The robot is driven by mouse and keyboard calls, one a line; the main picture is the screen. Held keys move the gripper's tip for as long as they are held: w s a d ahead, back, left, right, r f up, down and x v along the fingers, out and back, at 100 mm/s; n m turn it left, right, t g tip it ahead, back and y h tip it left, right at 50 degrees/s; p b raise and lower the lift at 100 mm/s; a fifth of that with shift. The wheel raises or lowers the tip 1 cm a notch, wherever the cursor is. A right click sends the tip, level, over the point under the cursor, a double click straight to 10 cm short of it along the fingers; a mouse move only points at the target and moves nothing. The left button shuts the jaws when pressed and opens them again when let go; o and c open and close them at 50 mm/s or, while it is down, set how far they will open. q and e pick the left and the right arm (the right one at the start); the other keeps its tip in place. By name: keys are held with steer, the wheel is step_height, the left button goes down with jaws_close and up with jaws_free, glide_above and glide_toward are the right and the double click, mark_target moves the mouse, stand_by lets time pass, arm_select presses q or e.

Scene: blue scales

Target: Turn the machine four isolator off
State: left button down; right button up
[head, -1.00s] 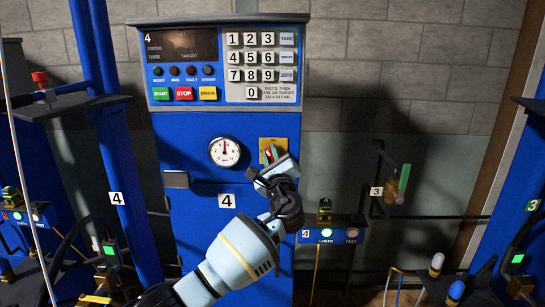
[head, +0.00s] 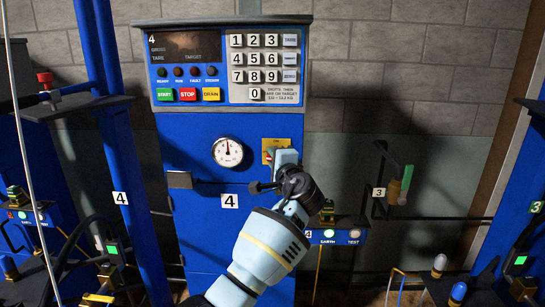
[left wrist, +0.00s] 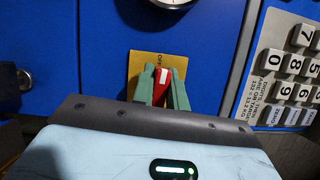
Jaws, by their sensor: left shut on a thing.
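Machine four is the blue cabinet (head: 225,260) with a "4" label. Its isolator has a yellow plate (head: 274,143) right of the round gauge, also in the left wrist view (left wrist: 143,66). The red isolator handle (left wrist: 164,84), with a white mark, sits between the green fingers of my left gripper (left wrist: 163,93). They are shut on it, and it leans slightly relative to the plate. In the head view my left gripper (head: 281,158) covers most of the handle. My right gripper is not in view.
Above are the dark display (head: 188,46), keypad (head: 265,60) and START, STOP and DRAIN buttons (head: 188,94). The gauge (head: 228,152) and a grey door latch (head: 180,180) are at the left. An EARTH/TEST box (head: 335,231) is close at the right. Blue posts (head: 118,150) stand left.

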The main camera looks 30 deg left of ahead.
arm_select(q)
steer(key=shift+n, duration=0.5)
steer(key=c, duration=1.4)
jaws_free()
steer(key=v, duration=0.7)
steer(key=shift+s+d, duration=0.25)
steer(key=shift+d, duration=0.05)
